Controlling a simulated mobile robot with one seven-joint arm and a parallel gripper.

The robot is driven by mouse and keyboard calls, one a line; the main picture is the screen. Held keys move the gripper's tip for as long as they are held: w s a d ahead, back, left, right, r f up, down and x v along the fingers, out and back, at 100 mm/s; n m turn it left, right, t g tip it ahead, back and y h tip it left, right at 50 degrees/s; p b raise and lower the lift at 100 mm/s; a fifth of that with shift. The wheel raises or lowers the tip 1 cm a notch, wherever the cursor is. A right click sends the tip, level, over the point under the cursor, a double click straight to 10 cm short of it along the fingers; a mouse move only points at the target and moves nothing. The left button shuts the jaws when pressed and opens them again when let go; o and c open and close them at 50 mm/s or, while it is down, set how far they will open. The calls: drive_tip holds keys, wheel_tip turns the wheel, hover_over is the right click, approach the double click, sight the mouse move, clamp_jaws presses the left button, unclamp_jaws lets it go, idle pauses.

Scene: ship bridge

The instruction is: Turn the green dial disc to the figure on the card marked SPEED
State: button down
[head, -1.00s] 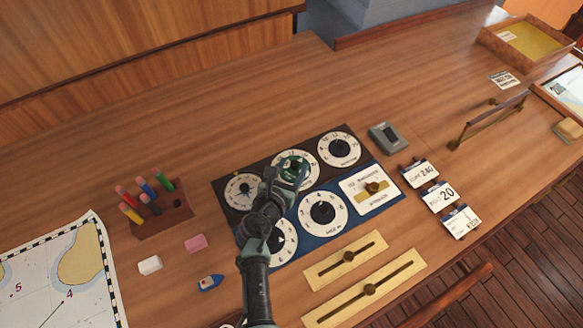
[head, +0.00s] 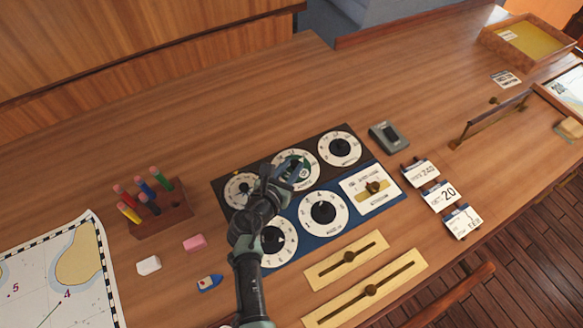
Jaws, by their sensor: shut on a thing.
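The green dial disc (head: 303,178) sits in the middle of the upper row of the dark dial panel, inside a white ring of figures. My gripper (head: 292,174) reaches over it from the lower left and is shut on it. The fingers and wrist hide the disc's left part and some of the ring, so its setting cannot be read. Three small cards stand right of the panel: one with 240 (head: 421,173), one with 20 (head: 441,194), and a lower one (head: 463,222). Their small words are too blurred to tell which says SPEED.
White dials flank the disc at left (head: 243,189) and right (head: 339,148). The blue panel below holds more dials (head: 323,213) and a slider plate (head: 370,189). Brass slider plates (head: 346,260) lie in front. A pen rack (head: 165,213) stands left. The wood behind is clear.

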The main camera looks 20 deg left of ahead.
drive_tip(key=m+h+b, duration=0.2)
drive_tip(key=a+m+g+h+b, duration=0.1)
drive_tip(key=m+h+b, duration=0.1)
drive_tip(key=h+b, duration=0.1)
drive_tip(key=shift+w+f, duration=0.2)
drive_tip(key=m+g+h+b, duration=0.1)
drive_tip(key=m+h+b, duration=0.1)
drive_tip(key=b, duration=0.1)
drive_tip(key=shift+w+a+r+g, duration=0.1)
drive_tip(key=shift+a+g, duration=0.1)
drive_tip(key=shift+g, duration=0.2)
drive_tip(key=shift+m, duration=0.4)
drive_tip(key=shift+r+g+h+b, duration=0.15)
drive_tip(key=shift+g+h+b, duration=0.15)
drive_tip(key=shift+b, duration=0.1)
drive_tip(key=c, duration=0.6)
unclamp_jaws()
drive_tip(key=shift+c, duration=0.2)
